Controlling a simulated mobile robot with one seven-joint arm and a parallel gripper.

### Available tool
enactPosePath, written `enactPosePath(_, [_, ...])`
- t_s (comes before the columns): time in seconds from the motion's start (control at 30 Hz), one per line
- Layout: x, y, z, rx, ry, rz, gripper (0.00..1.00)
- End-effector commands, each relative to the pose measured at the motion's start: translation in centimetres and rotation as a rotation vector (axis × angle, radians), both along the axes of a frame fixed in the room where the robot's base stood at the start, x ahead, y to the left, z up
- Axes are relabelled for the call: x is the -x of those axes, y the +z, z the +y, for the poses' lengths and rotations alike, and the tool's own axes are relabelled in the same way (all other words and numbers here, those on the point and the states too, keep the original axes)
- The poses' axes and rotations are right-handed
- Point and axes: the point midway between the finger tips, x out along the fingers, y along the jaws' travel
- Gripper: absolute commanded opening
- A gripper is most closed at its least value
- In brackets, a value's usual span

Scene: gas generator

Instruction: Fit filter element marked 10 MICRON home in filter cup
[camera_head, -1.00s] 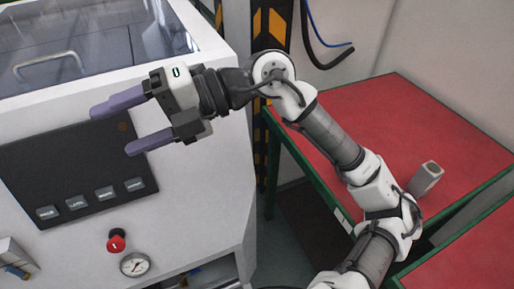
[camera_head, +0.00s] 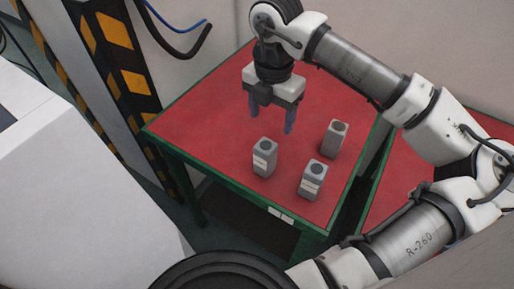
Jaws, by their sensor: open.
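Three grey box-shaped filter elements with dark round tops stand upright on the red table (camera_head: 200,125). One filter element (camera_head: 265,158) is at the left, one (camera_head: 312,180) at the front, one (camera_head: 335,138) at the right rear. The left and front ones carry white labels, too small to read, so I cannot tell which is marked 10 MICRON. My gripper (camera_head: 271,125) points down with its purple fingers apart and empty. It appears above and behind the left element, touching none of them. I cannot make out the filter cup in this view.
The table has a raised-looking green edge (camera_head: 240,202). A white machine cabinet (camera_head: 80,190) stands at the left, beside a black-and-yellow striped post (camera_head: 112,45). A second red table surface (camera_head: 405,190) is at the right. The left part of the near table is clear.

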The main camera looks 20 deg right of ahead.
Motion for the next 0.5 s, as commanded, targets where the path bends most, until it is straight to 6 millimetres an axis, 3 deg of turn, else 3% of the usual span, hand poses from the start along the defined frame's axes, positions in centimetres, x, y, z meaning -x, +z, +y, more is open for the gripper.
enactPosePath(0.3, [0.0, -5.8, 0.2, -0.007, 0.003, 0.001, 0.67])
enactPosePath(0.5, [0.0, -7.8, 0.2, -0.006, 0.005, -0.001, 0.67])
